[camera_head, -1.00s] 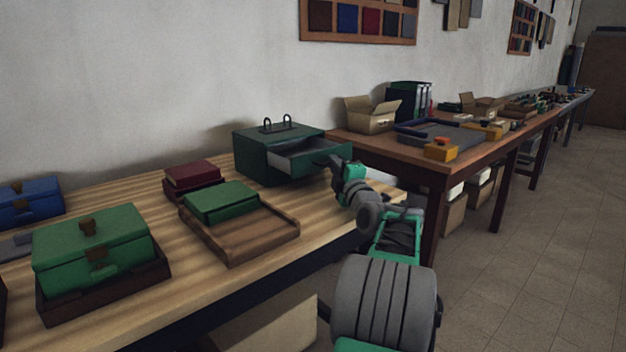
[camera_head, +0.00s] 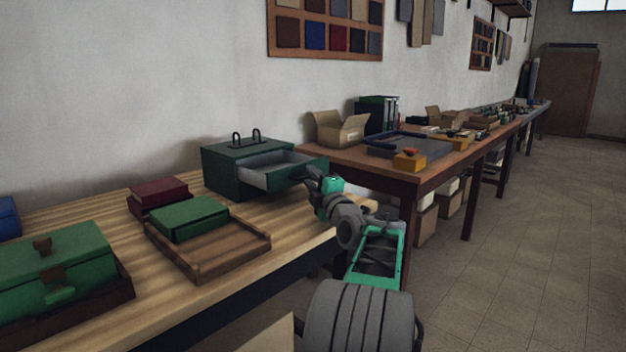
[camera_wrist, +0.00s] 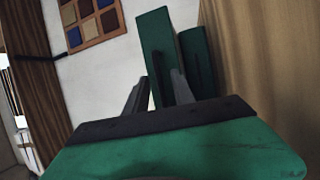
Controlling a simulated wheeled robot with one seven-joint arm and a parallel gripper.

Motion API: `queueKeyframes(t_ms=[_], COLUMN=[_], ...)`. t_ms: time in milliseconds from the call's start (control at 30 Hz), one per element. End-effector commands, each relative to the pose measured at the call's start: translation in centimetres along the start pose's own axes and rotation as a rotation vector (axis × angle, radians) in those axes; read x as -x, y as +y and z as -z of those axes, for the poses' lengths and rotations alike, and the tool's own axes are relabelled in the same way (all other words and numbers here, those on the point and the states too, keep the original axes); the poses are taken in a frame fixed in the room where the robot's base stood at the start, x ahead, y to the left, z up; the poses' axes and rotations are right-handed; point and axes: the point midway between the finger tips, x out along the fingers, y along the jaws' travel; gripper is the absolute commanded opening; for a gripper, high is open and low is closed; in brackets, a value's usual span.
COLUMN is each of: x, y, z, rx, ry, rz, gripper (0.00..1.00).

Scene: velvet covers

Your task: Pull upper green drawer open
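A dark green cabinet (camera_head: 228,176) with two loops on top stands on the striped wooden table. Its upper drawer (camera_head: 275,172) is pulled well out and shows a pale, empty inside. In the wrist view the upper drawer's front (camera_wrist: 157,50) stands ahead, with the lower front (camera_wrist: 195,60) to its right, set farther back. My gripper (camera_head: 312,182) is close to the drawer's front, at its right. Whether a finger touches the drawer cannot be told.
A wooden tray (camera_head: 225,255) with a green box (camera_head: 188,218), a maroon box (camera_head: 160,192) and a large green box (camera_head: 50,268) occupy the near table. A second table (camera_head: 400,172) with a carton (camera_head: 340,130) stands behind right. The floor (camera_head: 500,250) at right is clear.

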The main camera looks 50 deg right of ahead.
Motion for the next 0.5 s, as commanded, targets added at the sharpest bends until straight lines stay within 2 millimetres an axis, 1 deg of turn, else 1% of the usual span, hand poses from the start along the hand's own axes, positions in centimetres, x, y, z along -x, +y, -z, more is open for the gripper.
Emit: queueKeyframes(t_ms=[67, 133, 300, 400, 500], x=[0.5, 1.5, 5.1, 6.8, 7.7], y=[0.0, 0.1, 0.2, 0.1, 0.0], z=[-0.1, -0.1, -0.2, -0.2, -0.1], rx=[0.0, 0.0, 0.001, 0.0, 0.0], ry=[-0.002, -0.003, -0.005, -0.004, -0.003], rz=[0.001, 0.0, -0.001, 0.0, 0.0], gripper=[0.3, 0.3, 0.3, 0.3, 0.3])
